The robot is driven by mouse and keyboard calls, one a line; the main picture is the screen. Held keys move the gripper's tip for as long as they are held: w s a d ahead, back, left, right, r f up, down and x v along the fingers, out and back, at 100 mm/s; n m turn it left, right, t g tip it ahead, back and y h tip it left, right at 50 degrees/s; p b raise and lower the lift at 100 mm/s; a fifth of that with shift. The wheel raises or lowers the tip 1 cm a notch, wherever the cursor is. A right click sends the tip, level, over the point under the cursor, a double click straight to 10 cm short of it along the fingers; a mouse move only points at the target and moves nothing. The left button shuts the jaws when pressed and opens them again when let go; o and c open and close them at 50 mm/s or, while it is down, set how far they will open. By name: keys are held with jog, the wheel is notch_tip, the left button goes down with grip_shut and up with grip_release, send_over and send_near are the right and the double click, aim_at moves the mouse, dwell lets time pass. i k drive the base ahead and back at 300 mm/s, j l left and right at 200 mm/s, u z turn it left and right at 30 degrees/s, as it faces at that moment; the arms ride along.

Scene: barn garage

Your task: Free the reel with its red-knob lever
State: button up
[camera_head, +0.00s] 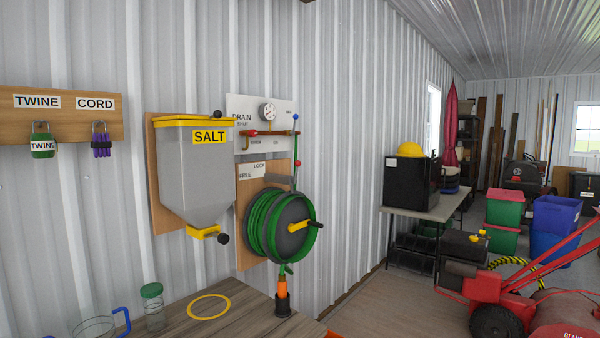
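The reel (282,228) hangs on a wooden board on the corrugated wall, wound with green hose. It has a yellow crank arm (299,226) with a black grip. Above it, a label (252,170) reads LOCK and FREE. My gripper is not in view.
A grey SALT hopper (195,165) hangs left of the reel, and a DRAIN panel (241,105) with a gauge is above. An orange nozzle (282,287) stands in a dark holder below. The wooden counter (180,325) holds a yellow ring (209,307), jar and jug. A red machine stands right.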

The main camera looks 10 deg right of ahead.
aim_at(298, 163)
jog(key=i+z, duration=0.2)
jog(key=i, duration=1.6)
